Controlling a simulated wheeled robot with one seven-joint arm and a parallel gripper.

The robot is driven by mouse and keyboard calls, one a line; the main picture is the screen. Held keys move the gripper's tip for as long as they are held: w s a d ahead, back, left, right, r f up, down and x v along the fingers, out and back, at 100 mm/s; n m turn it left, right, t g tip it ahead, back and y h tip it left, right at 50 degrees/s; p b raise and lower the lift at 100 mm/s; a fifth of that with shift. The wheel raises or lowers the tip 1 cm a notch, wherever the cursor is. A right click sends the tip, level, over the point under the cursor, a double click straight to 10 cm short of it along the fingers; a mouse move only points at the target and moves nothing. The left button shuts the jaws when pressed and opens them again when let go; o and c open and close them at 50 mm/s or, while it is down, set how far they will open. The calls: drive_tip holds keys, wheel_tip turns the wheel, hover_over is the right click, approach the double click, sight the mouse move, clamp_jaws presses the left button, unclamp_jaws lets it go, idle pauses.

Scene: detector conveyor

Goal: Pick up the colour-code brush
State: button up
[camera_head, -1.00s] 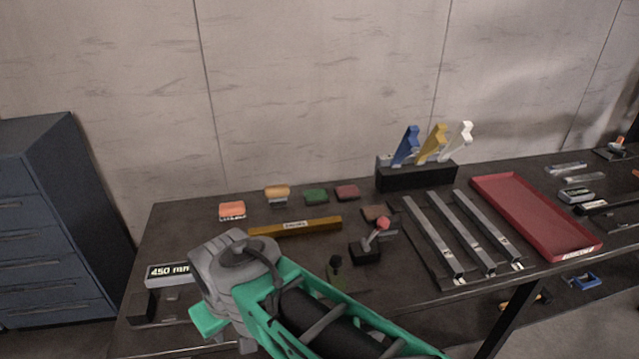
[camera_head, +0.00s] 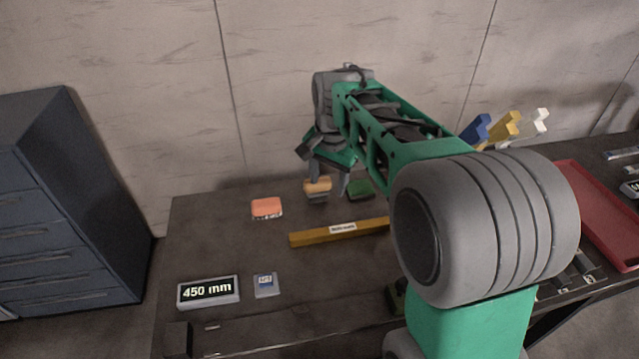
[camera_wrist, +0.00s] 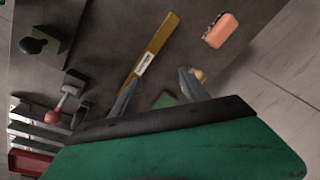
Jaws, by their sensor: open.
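Several small brush-like blocks lie along the back of the table; I cannot tell which is the colour-code brush. An orange one (camera_head: 266,207) is at the left, also clear in the wrist view (camera_wrist: 221,30). A tan one (camera_head: 318,185) is right of it and a green one (camera_head: 360,189) further right. My gripper (camera_head: 330,194) is open and empty above the table, near the tan and green blocks. In the wrist view its fingers (camera_wrist: 159,74) are spread, with part of the green block (camera_wrist: 165,100) showing between them and the tan block (camera_wrist: 200,76) partly hidden by one finger.
A brown bar with a label (camera_head: 340,232) lies in front of the blocks. A 450 mm display (camera_head: 208,291) and small labelled item (camera_head: 265,284) are at front left. A rack with blue, yellow and white tools (camera_head: 503,128) and a red tray (camera_head: 600,215) are right. The wall is close behind.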

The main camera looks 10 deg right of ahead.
drive_tip(key=w+f+m+g+p, duration=0.1)
drive_tip(key=w+f+m, duration=0.35)
drive_tip(key=w, duration=0.55)
drive_tip(key=m+p, duration=0.1)
drive_tip(key=m, duration=0.3)
hover_over(317, 189)
drive_tip(key=shift+g, duration=0.3)
drive_tip(key=f, duration=0.4)
drive_tip(key=shift+w+a, duration=0.2)
drive_tip(key=shift+w, duration=0.15)
drive_tip(key=shift+w+f+m, duration=0.3)
drive_tip(key=shift+f+m, duration=0.05)
drive_tip(key=shift+f, duration=0.15)
drive_tip(key=shift+w+f+m, duration=0.3)
drive_tip(key=shift+f, duration=0.2)
drive_tip(key=f+p, duration=0.1)
drive_tip(key=f, duration=0.4)
drive_tip(key=f+p, duration=0.1)
drive_tip(key=f, duration=0.1)
drive_tip(key=shift+s+d+f+p, duration=0.15)
drive_tip(key=shift+d+f+p, duration=0.2)
drive_tip(key=shift+d, duration=0.05)
clamp_jaws()
